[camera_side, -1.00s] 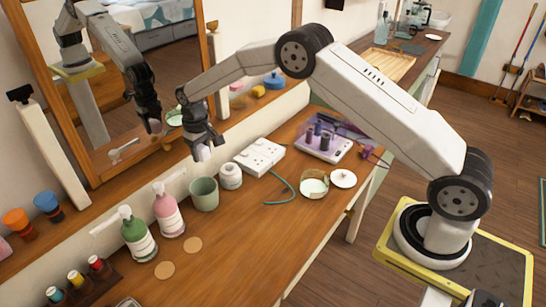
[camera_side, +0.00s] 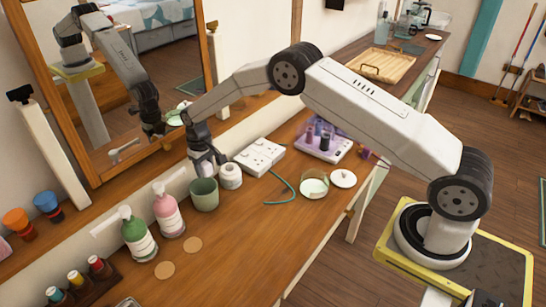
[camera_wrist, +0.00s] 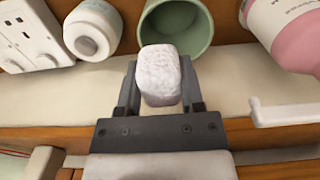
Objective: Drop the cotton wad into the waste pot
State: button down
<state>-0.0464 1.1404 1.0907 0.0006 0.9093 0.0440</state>
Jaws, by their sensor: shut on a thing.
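The white, puffy cotton wad (camera_wrist: 159,76) is held between the two fingers of my gripper (camera_wrist: 160,95), which is shut on it. In the side view my gripper (camera_side: 206,163) is low, just above the back of the pale green waste pot (camera_side: 204,196), and the wad is hard to make out there. The pot stands upright on the wooden counter. In the wrist view the open mouth of the pot (camera_wrist: 198,30) lies just beyond the wad, which covers part of its near rim.
A white jar (camera_side: 231,177) stands close to the right of the pot. A pink pump bottle (camera_side: 168,210) and a green one (camera_side: 138,235) stand to its left. A white power strip (camera_side: 260,157) lies behind right.

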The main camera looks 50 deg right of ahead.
jog(key=shift+c, duration=0.7)
grip_release()
jog(key=shift+r, duration=0.1)
jog(key=shift+r, duration=3.85)
